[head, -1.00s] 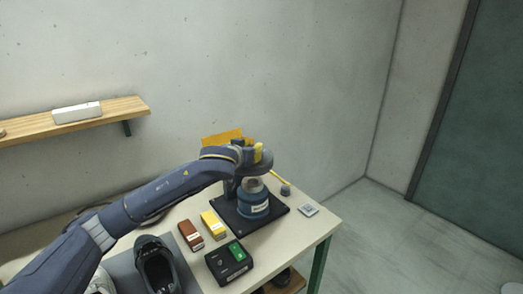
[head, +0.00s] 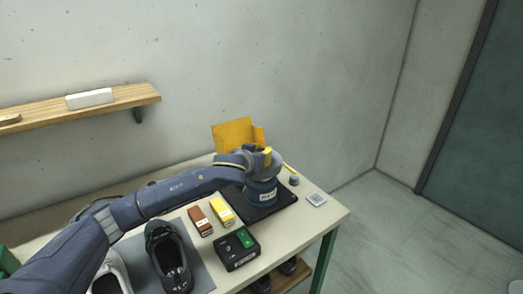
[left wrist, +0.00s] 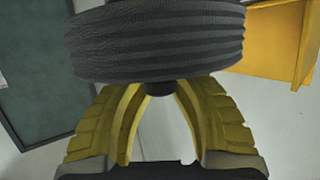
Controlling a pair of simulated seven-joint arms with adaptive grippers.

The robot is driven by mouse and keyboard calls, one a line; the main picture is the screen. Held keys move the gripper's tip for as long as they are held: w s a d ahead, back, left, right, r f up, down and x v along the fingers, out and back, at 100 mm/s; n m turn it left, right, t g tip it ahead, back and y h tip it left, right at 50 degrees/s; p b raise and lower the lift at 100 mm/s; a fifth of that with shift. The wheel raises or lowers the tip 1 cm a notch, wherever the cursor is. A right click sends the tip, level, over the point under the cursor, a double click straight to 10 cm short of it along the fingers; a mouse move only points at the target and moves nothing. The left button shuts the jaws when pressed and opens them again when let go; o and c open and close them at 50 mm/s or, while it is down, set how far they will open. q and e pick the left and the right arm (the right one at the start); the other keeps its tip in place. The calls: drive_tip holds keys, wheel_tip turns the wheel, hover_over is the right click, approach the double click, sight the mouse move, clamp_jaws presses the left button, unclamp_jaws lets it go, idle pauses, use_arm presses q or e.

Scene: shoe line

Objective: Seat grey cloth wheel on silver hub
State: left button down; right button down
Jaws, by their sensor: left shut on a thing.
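The grey cloth wheel (left wrist: 160,45) fills the top of the left wrist view, its ribbed rim seen side-on. The yellow fingers of my left gripper (left wrist: 160,92) are shut on the dark core under it. In the head view my left gripper (head: 264,158) is right over the blue round machine body (head: 262,192), and only a little grey of the wheel shows beside the fingers. The silver hub is hidden behind the gripper and wheel, so I cannot tell whether the wheel touches it. My right gripper is not in view.
A yellow folded guard (head: 232,134) stands behind the machine. The black base plate (head: 284,199) lies under it. A brown block (head: 200,221), a yellow block (head: 221,212), a black box with a green top (head: 237,250) and a dark shoe (head: 167,258) are nearer.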

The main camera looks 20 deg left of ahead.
use_arm(q)
drive_tip(key=shift+w+f, duration=0.1)
drive_tip(key=shift+f, duration=0.5)
idle(1.9)
drive_tip(key=c, duration=1.5)
unclamp_jaws()
drive_tip(key=shift+f, duration=0.1)
